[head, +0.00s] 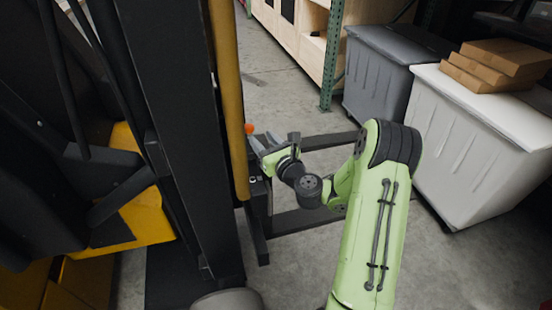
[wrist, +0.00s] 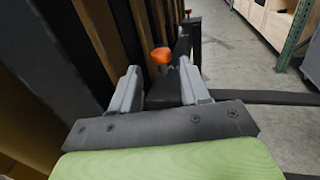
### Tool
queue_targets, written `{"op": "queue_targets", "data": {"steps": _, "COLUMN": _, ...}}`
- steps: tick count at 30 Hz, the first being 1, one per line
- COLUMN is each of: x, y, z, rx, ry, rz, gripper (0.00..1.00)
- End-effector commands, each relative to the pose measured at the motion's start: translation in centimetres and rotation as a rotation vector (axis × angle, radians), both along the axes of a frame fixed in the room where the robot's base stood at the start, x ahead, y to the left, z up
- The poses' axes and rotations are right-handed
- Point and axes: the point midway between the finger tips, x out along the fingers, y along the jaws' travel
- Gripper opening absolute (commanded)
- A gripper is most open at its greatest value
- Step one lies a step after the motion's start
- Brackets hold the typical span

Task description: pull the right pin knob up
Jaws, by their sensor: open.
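An orange pin knob (wrist: 161,56) stands upright in the wrist view, just beyond the fingertips and between them in the picture. No contact with a knob is visible.
A black mast (head: 170,110) and yellow post (head: 228,90) rise close on the left. Dark fork bars (head: 325,141) extend right near the floor. A grey tote (head: 385,75) and a white tote (head: 480,135) with boxes (head: 500,62) stand right. Open floor lies behind.

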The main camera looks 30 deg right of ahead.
Motion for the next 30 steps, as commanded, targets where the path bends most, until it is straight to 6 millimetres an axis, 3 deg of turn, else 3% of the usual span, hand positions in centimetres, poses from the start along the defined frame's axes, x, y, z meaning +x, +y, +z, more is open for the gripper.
{"op": "queue_targets", "data": {"steps": 6, "x": -6.0, "y": -0.5, "z": -0.5, "rx": 0.005, "ry": -0.001, "rz": -0.005, "gripper": 0.46}}
{"op": "queue_targets", "data": {"steps": 10, "x": -7.6, "y": -0.5, "z": -0.4, "rx": -0.003, "ry": -0.003, "rz": -0.002, "gripper": 0.46}}
{"op": "queue_targets", "data": {"steps": 30, "x": -8.3, "y": -0.5, "z": 0.0, "rx": -0.002, "ry": -0.002, "rz": 0.001, "gripper": 0.46}}
